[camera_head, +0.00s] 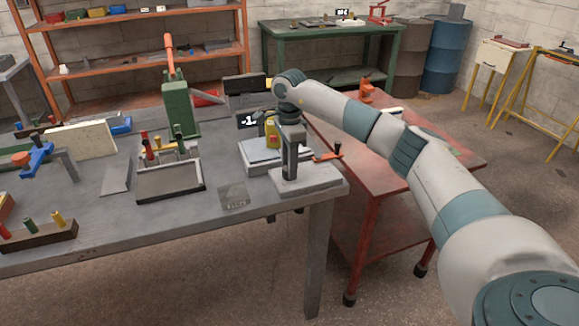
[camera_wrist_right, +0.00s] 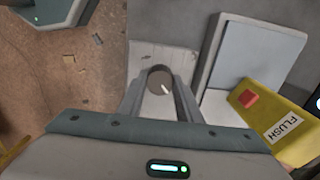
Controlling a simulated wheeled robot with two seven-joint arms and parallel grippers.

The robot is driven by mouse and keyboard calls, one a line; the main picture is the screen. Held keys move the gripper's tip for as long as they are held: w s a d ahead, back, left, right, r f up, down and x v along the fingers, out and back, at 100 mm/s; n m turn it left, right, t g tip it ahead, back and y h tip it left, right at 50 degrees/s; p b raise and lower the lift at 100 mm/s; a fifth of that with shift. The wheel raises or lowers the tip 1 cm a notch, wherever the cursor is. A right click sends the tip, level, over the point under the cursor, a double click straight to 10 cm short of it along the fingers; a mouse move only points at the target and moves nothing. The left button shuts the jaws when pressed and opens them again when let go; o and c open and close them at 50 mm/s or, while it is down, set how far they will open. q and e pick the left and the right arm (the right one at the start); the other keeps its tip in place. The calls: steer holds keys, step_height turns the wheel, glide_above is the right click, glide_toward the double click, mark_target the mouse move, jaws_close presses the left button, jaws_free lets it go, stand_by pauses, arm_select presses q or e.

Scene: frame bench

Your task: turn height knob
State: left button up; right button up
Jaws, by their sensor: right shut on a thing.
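The height knob (camera_wrist_right: 160,79) is a round grey knob with a white mark on its top, seen between the two fingers in the right wrist view. My right gripper (camera_wrist_right: 160,92) is shut on it, one finger on each side. In the head view my right gripper (camera_head: 289,116) points down onto the top of a grey upright post on a pale base (camera_head: 306,182), at the bench's right end; the knob itself is hidden there. A yellow block marked FLUSH (camera_wrist_right: 285,128), with a red patch, stands beside the knob. My left gripper is not in view.
A small display reading about -1 (camera_head: 248,121) is behind the post. A tool rack (camera_head: 170,192) and a green press (camera_head: 180,105) stand to the left on the grey bench (camera_head: 110,225). A red cart (camera_head: 430,165) is close on the right, under my arm.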

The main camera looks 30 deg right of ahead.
steer(key=m, duration=0.4)
steer(key=shift+m, duration=0.3)
steer(key=m, duration=0.4)
steer(key=shift+r+m, duration=0.1)
steer(key=shift+m, duration=0.2)
steer(key=m, duration=0.3)
steer(key=shift+m, duration=0.3)
steer(key=m, duration=0.3)
steer(key=shift+m, duration=0.3)
steer(key=m, duration=0.2)
steer(key=shift+m, duration=1.5)
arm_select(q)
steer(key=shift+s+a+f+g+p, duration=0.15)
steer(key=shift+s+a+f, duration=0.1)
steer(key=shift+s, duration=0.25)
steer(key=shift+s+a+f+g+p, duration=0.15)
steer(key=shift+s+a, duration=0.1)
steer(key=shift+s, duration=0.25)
arm_select(e)
steer(key=shift+m, duration=0.7)
